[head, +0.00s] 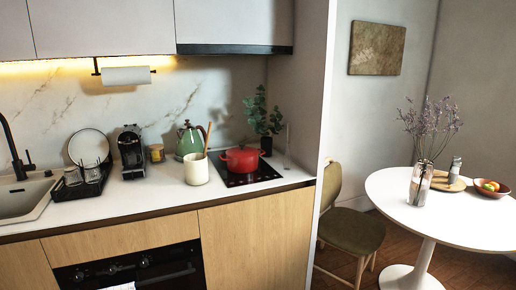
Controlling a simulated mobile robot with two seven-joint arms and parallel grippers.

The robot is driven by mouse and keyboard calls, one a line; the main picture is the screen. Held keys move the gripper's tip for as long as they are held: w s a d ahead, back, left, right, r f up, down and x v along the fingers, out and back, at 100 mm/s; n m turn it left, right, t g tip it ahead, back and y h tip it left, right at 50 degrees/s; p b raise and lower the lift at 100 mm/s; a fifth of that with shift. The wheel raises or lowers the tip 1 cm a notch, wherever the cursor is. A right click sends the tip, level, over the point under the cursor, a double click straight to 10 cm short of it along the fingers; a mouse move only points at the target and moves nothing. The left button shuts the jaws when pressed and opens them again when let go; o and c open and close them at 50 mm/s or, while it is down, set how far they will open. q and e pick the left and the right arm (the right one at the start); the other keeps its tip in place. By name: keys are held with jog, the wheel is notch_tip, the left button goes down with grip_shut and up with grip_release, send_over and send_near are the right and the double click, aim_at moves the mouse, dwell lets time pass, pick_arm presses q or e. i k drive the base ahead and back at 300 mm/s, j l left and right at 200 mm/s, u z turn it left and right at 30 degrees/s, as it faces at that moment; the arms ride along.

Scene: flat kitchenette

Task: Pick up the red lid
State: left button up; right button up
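A red pot (233,167) stands on the black hob at the right end of the counter. Its red lid (242,155) appears to sit on top, with a small knob in the middle. A white crock with a wooden utensil stands just left of the pot. Neither of my grippers shows in the head view.
A white utensil crock (196,172), a green kettle (187,140) and a potted plant (263,118) stand around the black hob (262,176). A coffee machine (131,152) and dish rack (83,186) are further left. A wall end (309,85) borders the counter's right side.

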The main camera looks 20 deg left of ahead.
aim_at(243, 152)
jog(key=i+j+z, duration=0.1)
jog(key=i+j, duration=0.65)
jog(key=i, duration=0.1)
